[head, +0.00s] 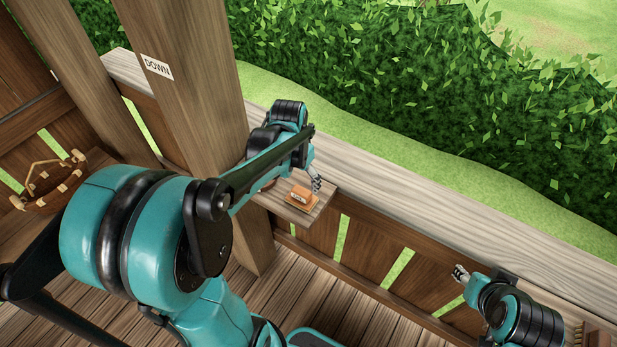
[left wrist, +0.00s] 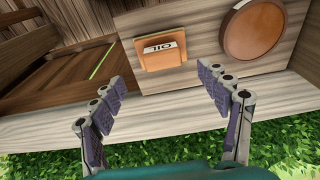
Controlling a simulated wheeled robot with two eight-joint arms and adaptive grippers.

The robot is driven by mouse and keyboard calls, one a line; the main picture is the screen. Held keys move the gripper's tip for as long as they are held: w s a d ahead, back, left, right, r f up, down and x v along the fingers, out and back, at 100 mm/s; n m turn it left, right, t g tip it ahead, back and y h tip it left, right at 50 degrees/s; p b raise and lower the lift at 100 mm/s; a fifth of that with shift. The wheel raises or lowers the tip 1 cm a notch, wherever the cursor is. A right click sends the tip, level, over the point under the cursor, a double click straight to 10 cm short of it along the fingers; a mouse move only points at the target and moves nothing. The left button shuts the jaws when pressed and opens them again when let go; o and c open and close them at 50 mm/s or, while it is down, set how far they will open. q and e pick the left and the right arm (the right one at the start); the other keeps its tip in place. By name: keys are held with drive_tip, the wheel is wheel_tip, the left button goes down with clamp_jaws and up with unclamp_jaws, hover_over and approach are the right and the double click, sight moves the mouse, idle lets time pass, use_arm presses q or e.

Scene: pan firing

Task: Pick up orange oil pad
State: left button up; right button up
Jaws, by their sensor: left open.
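The orange oil pad (head: 299,198) is a small square block with a pale label. It lies on a small wooden shelf (head: 323,196) beside the post. In the left wrist view the pad (left wrist: 160,58) reads "OIL" and lies between and beyond the fingertips. My left gripper (head: 316,182) is at the shelf, close beside the pad; it also shows in the left wrist view (left wrist: 163,88), with its fingers wide apart and nothing between them. My right gripper (head: 461,273) is at the lower right near the railing, well away from the pad; its finger opening is too small to tell.
A round brown wooden disc (left wrist: 252,28) lies on the shelf next to the pad. A thick wooden post (head: 190,80) with a "DOWN" sign (head: 157,67) stands left of the shelf. A railing (head: 430,225) runs along the far side. A basket (head: 48,186) is at the left.

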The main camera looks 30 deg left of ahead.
sight(301, 191)
use_arm(q)
drive_tip(key=f, duration=0.2)
drive_tip(key=w+f+b, duration=0.1)
drive_tip(key=f, duration=0.4)
drive_tip(key=shift+w+a+f, duration=0.15)
drive_tip(key=shift+f, duration=0.15)
drive_tip(key=shift+r, duration=0.1)
drive_tip(key=c, duration=1.3)
